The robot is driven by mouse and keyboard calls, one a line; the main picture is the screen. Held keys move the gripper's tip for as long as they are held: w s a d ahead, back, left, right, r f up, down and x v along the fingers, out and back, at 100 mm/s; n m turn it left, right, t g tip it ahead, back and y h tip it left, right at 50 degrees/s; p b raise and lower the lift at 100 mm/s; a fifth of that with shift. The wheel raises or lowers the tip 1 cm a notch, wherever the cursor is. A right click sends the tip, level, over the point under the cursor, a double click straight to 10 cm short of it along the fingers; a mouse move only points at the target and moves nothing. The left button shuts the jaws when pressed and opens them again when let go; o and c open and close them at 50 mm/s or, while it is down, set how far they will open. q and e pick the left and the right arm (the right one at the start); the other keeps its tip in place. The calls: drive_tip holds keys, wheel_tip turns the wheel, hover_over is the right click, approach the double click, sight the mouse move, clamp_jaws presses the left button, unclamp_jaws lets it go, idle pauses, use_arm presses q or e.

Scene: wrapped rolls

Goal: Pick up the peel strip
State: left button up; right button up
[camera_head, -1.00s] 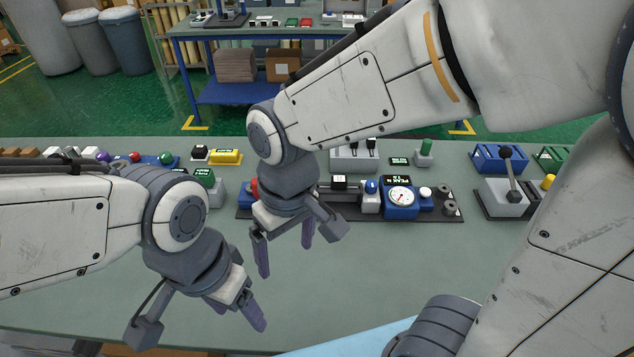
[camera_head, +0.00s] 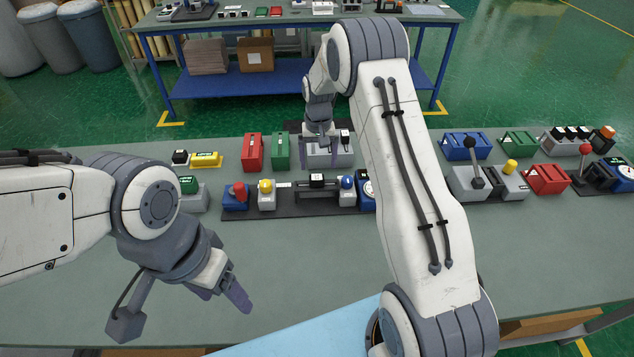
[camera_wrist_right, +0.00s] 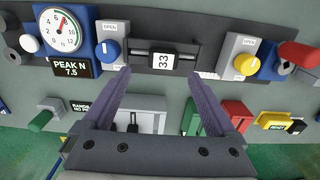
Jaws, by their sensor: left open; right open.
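A small whitish strip, which looks like the peel strip (camera_wrist_right: 209,75), lies beside the grey clamp with the yellow knob (camera_wrist_right: 246,64) in the right wrist view. In the head view it is a tiny pale patch (camera_head: 283,185). My right gripper (camera_wrist_right: 160,76) is open and empty. Its right fingertip appears close to the strip; I cannot tell whether they touch. In the head view, the right gripper (camera_head: 318,156) hangs at the back of the bench, behind the tester rail (camera_head: 317,192). My left gripper (camera_head: 222,292) is open and empty over the front left bench.
The rail carries a block marked 33 (camera_wrist_right: 162,61) and a blue-knobbed clamp (camera_wrist_right: 109,52), with a dial gauge (camera_wrist_right: 62,32) beside it. Red (camera_head: 253,152) and green (camera_head: 281,151) boxes stand behind. The bench front (camera_head: 290,260) is largely clear.

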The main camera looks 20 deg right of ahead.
sight(317, 176)
drive_tip(key=f+p, duration=0.2)
drive_tip(key=f, duration=0.1)
drive_tip(key=f+p, duration=0.1)
drive_tip(key=f, duration=0.1)
drive_tip(key=shift+a+f, duration=0.2)
drive_tip(key=shift+a, duration=0.05)
drive_tip(key=shift+f, duration=0.3)
drive_tip(key=c, duration=1.5)
